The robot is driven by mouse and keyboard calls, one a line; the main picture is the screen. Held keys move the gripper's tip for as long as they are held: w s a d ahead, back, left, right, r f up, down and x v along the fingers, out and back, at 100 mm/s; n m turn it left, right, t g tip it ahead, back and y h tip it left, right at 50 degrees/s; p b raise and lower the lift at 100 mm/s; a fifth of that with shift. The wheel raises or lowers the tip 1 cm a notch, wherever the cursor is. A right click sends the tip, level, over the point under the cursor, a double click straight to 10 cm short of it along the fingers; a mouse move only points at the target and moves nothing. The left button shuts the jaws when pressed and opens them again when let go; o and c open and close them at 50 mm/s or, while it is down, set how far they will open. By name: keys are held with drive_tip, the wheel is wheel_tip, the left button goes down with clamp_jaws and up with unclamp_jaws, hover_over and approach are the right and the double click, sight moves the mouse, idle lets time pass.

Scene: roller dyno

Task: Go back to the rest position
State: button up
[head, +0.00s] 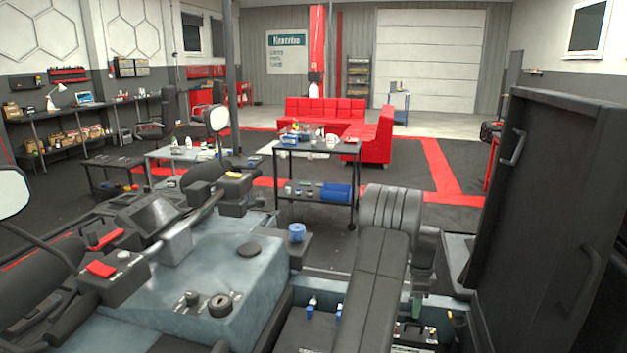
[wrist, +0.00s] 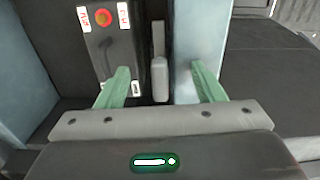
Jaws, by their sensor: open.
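My gripper (wrist: 161,86) shows in the wrist view with its two green fingers spread wide apart. Nothing is held between them. Beyond the fingers is a dark panel (wrist: 112,52) with a red button (wrist: 103,17) and white labels. A light grey lever-like part (wrist: 160,78) stands in the gap between the fingers. I cannot tell whether either finger touches anything.
A grey-blue console (head: 215,285) with knobs and red covers fills the head view's lower left. A blue round item (head: 297,232) sits at its edge. A large dark panel with handles (head: 545,200) stands at right. A black cart (head: 316,150) and red sofa (head: 373,140) are behind.

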idle(0.6)
drive_tip(key=shift+m, duration=0.5)
wheel_tip(320, 180, up, 7)
drive_tip(key=p, duration=0.4)
drive_tip(key=shift+r, duration=0.2)
wheel_tip(320, 180, down, 8)
drive_tip(key=b, duration=0.4)
drive_tip(key=shift+b, duration=0.35)
drive_tip(key=shift+r+n+p, duration=0.35)
drive_tip(key=shift+n, duration=0.05)
drive_tip(key=n, duration=0.3)
drive_tip(key=shift+n, duration=0.4)
drive_tip(key=n, duration=0.4)
drive_tip(key=n+p, duration=0.1)
drive_tip(key=n, duration=0.3)
drive_tip(key=shift+n, duration=0.4)
drive_tip(key=n, duration=0.4)
drive_tip(key=shift+n, duration=0.6)
drive_tip(key=shift+r+p, duration=2.5)
drive_tip(key=shift+r, duration=1.45)
